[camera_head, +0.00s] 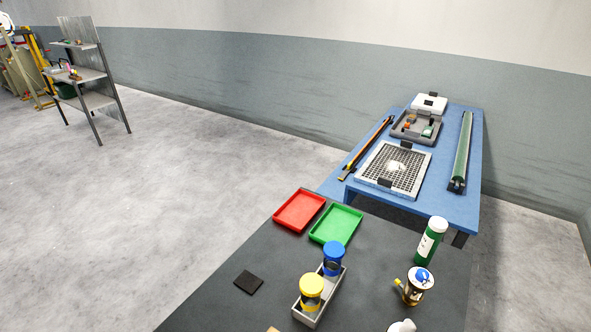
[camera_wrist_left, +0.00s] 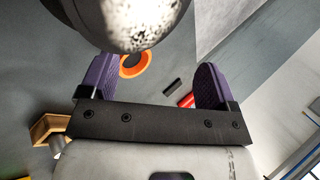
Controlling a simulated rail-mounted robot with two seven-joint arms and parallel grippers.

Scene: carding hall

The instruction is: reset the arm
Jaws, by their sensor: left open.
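My left gripper (camera_wrist_left: 153,80) shows in the left wrist view, its two purple fingers wide apart. Nothing is held between them. Beyond the fingers are an orange ring-shaped thing (camera_wrist_left: 134,65), a small black block (camera_wrist_left: 173,86) and a red piece (camera_wrist_left: 187,100), all apart from the fingers as far as I can tell. A large dark rounded shape with a speckled white patch (camera_wrist_left: 130,15) fills the top of that view; I cannot tell what it is. Neither gripper can be made out in the head view.
The dark table (camera_head: 220,300) bears a red tray (camera_head: 300,211), a green tray (camera_head: 336,225), a grey holder (camera_head: 318,312) with yellow-lidded (camera_head: 312,290) and blue-lidded jars (camera_head: 333,258), and a green bottle (camera_head: 430,241). A blue table (camera_head: 456,209) stands behind. Open floor (camera_head: 130,190) lies left.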

